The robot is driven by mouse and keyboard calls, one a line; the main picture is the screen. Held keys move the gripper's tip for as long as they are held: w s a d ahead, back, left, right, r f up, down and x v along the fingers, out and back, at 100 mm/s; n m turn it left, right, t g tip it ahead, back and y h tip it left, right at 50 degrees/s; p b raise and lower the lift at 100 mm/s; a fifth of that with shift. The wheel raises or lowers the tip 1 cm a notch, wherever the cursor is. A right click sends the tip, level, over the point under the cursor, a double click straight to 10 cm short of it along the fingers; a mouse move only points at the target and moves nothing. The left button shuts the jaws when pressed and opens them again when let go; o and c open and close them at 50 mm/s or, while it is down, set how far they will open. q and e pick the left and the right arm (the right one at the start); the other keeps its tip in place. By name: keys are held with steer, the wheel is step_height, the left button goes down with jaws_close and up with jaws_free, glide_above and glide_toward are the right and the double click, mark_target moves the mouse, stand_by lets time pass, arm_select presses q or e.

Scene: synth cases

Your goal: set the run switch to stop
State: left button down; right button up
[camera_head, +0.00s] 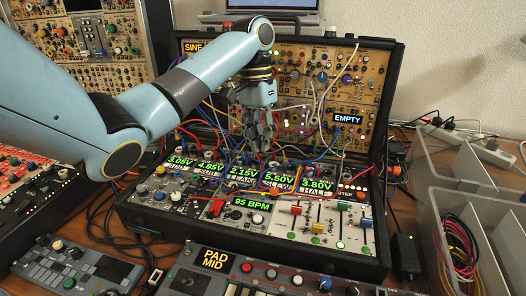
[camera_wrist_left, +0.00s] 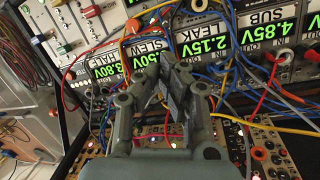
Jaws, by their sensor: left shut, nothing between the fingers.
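The case of modules holds a lower row with green displays, among them a clock module (camera_head: 249,205) reading 95 BPM and a part labelled STEP (camera_head: 352,193). I cannot make out a switch marked run or stop, nor its setting. My left gripper (camera_head: 261,148) hangs above the back of the lower row, near the 2.15V and 5.50V displays, shut and empty. In the left wrist view the gripper (camera_wrist_left: 178,78) is shut, with cables around it and the LEAK display (camera_wrist_left: 189,47) beyond its tips. My right gripper is not in view.
Many patch cables cross between the upright panel (camera_head: 290,75) and the lower row. Sliders (camera_head: 340,222) with coloured caps stand at the right. A keyboard (camera_head: 260,272) lies in front. A grey divided bin (camera_head: 470,190) stands on the right.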

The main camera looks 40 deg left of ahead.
mark_target(265, 185)
arm_select(q)
steer(key=x, duration=0.7)
steer(key=shift+s+f, duration=0.1)
steer(key=shift+d+f, duration=0.1)
steer(key=shift+f, duration=0.35)
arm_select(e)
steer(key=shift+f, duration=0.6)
